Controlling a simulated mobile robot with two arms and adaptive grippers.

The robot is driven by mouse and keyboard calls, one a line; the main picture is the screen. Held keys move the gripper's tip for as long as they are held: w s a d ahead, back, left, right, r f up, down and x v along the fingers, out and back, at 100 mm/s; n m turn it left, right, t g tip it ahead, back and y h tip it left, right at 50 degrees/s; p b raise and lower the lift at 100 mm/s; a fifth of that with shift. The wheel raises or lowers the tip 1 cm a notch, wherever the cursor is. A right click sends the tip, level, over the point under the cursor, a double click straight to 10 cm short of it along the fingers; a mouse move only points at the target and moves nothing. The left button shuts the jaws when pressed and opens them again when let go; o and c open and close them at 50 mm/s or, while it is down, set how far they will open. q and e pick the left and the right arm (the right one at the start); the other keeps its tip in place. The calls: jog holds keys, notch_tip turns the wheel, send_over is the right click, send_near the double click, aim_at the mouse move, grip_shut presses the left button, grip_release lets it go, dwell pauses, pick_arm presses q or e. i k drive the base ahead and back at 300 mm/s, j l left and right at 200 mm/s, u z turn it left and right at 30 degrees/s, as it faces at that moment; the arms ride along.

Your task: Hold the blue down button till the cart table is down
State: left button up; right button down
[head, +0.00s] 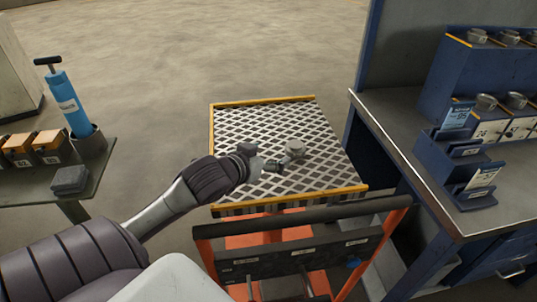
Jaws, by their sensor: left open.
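The cart table (240,120) has a dark diamond-mesh top with yellow edges and stands in the middle of the head view. An orange frame with a dark handle bar (310,212) is at its near side. Below the bar is a dark panel (330,255) with small pale labels. My left gripper (273,165) is over the mesh top, small in view, open. My right gripper is not in view.
A workbench (400,150) with blue racks and metal cups stands close on the right. On the left, a dark table (105,155) holds a blue pump (68,100), orange-topped boxes (48,143) and a grey block (70,180). Bare floor lies beyond the cart.

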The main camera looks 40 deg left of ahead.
aim_at(352, 263)
jog(key=k+j, duration=0.25)
jog(key=k, duration=0.25)
jog(key=k+j, duration=0.2)
jog(key=k, duration=0.25)
